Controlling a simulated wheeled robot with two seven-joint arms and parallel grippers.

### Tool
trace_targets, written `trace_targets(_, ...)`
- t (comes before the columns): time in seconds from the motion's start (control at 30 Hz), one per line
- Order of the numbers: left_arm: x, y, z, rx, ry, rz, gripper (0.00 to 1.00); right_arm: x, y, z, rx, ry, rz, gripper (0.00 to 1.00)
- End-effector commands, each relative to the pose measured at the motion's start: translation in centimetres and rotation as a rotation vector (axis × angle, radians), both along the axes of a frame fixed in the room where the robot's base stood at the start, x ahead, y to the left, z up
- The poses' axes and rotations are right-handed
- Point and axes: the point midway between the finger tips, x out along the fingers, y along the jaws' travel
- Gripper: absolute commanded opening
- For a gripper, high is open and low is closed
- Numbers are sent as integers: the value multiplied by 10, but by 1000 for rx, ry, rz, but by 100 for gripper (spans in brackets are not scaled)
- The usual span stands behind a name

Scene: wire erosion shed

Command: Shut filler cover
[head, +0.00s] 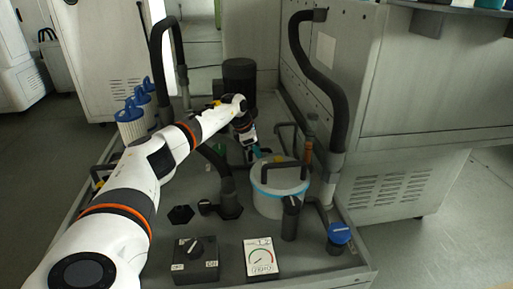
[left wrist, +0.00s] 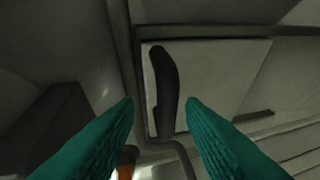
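I cannot surely tell which part is the filler cover. Candidates on the machine's grey deck (head: 217,262) are a blue round cap (head: 339,234) at the front right and a black hexagonal piece (head: 181,214) at the middle left. My left gripper (head: 257,153) reaches over the back of the deck, just behind a white tub with a blue rim (head: 272,205). In the left wrist view its teal fingers (left wrist: 160,103) are apart with nothing held. A dark curved hose (left wrist: 166,80) shows beyond the gap. My right gripper is out of view.
A black hose (head: 325,75) rises at the right beside a grey cabinet (head: 415,90). A dark cylinder (head: 239,75) stands at the back. Blue-topped filters (head: 130,125) stand left of my arm. A control box (head: 195,262) and a gauge (head: 262,258) sit in front.

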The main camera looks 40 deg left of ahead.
Motion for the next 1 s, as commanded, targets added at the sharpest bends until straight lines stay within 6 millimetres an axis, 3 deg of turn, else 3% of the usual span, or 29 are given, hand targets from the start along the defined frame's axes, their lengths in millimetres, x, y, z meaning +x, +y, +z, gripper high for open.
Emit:
trace_targets(0.1, -3, 2, 10, 1, -2, 1, 36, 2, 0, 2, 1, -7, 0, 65)
trace_targets(0.3, -19, 6, 46, 1, -4, 0, 36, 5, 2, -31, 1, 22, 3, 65)
trace_targets(0.6, -42, 10, 96, -1, -1, 0, 36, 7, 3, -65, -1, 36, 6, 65)
trace_targets(1.0, -49, 12, 108, -1, 1, -1, 36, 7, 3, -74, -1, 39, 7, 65)
